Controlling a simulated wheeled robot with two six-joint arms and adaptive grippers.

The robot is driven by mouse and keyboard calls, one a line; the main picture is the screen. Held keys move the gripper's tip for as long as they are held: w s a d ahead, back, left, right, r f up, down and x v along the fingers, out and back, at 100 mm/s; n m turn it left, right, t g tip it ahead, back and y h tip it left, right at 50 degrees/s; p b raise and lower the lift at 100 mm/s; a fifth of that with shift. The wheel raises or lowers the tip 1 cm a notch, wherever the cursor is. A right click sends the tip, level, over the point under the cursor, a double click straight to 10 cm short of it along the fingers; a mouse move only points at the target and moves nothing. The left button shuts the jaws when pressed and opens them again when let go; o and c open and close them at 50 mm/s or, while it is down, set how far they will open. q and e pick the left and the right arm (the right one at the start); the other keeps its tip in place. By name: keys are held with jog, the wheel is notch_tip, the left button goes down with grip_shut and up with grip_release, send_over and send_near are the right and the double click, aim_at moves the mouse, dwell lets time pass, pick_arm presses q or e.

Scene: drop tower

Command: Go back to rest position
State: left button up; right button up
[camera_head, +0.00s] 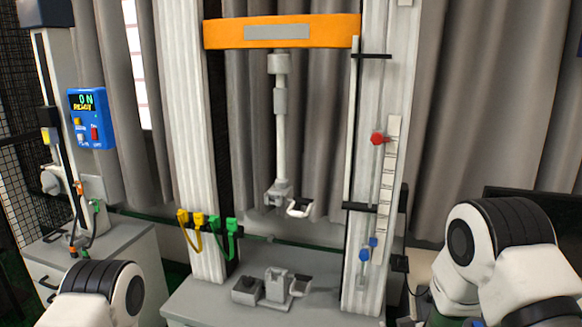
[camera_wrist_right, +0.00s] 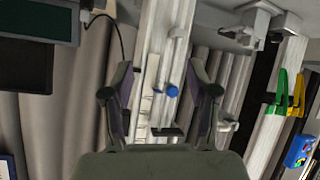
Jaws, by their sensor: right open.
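My right gripper (camera_wrist_right: 160,92) shows in the right wrist view with its two dark fingers apart and nothing between them. It points toward the tower's right column, and a blue knob (camera_wrist_right: 172,90) shows behind the gap between the fingers. It is apart from the column as far as I can tell. In the head view only white and black links of my two arms show, at the bottom left and bottom right. My left gripper is in neither view.
The drop tower has an orange crossbeam (camera_head: 282,32), a red knob (camera_head: 377,138) and lower blue knobs (camera_head: 364,254) on its right column. A lower fixture (camera_head: 273,287) sits on the grey base. A blue control box (camera_head: 91,118) reads ON READY. Yellow and green clips (camera_head: 231,226) hang at left.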

jog(key=s+f+g, duration=0.6)
jog(key=s+f, duration=1)
jog(key=s, duration=0.3)
jog(key=s+f+m+g+y, duration=0.1)
jog(key=s+g, duration=0.4)
jog(key=s, duration=1.4)
jog(key=shift+s+a+m+g, duration=0.15)
jog(key=shift+a+m+g, duration=0.25)
jog(key=shift+m, duration=0.1)
